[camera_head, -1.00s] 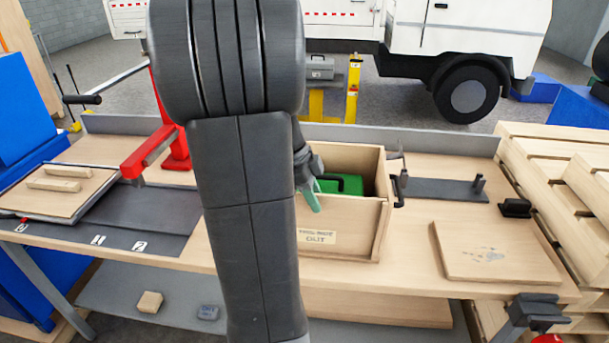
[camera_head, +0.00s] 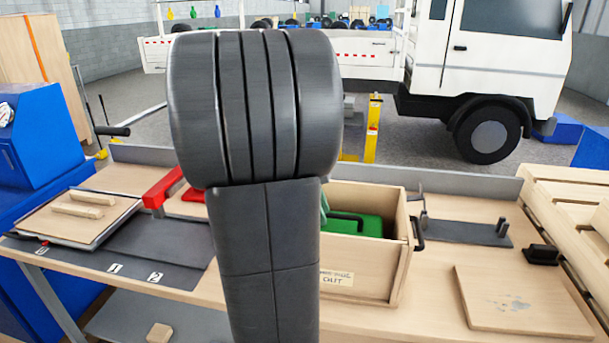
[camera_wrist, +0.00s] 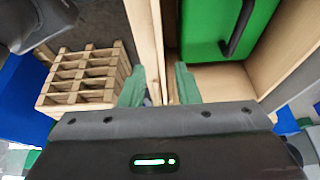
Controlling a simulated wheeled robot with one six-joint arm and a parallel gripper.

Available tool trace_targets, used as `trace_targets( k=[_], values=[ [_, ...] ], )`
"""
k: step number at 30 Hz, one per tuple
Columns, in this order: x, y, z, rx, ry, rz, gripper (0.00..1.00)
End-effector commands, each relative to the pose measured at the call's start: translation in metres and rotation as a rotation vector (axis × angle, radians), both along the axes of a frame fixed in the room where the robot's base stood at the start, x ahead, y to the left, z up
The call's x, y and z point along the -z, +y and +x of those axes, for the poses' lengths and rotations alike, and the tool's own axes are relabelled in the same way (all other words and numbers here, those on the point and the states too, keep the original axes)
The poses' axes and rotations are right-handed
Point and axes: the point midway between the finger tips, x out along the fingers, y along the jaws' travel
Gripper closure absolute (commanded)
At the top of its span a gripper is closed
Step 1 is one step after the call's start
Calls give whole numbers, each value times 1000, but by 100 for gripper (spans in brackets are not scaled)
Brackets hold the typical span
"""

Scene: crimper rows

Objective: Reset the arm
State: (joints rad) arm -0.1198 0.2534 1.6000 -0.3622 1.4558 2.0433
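My gripper (camera_wrist: 160,80) shows in the wrist view with its two green fingers apart and nothing held between them. One side wall of a wooden box lies in line with the gap; I cannot tell how far beyond the fingertips it is. In the head view my arm hides most of the gripper, and only a bit of green finger shows at the box. The wooden box (camera_head: 385,278) stands on the bench with a label partly reading "OUT". A green case (camera_head: 352,223) with a dark handle lies inside it, and it also shows in the wrist view (camera_wrist: 212,28).
On the bench (camera_head: 425,290) are a red tool (camera_head: 160,190), a dark mat with numbers (camera_head: 150,250), a grey fixture (camera_head: 465,232), a black block (camera_head: 541,254) and a wooden board (camera_head: 520,300). Pallets (camera_head: 570,215) stand at right, and a white truck (camera_head: 500,70) behind.

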Motion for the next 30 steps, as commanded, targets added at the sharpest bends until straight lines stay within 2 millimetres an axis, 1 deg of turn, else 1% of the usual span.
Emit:
trace_targets(
  k=[5,15,19,20,21,24,30],
  values=[
    [24,-10,-4,2,4,-1,71],
    [87,-35,-11,1,5,-1,71],
    [109,-44,-14,2,5,0,71],
    [111,-43,-13,0,1,0,71],
    [100,-42,-12,0,-5,0,71],
    [87,-42,-11,-1,-5,0,71],
    [75,-42,-12,0,-1,0,71]
  ],
)
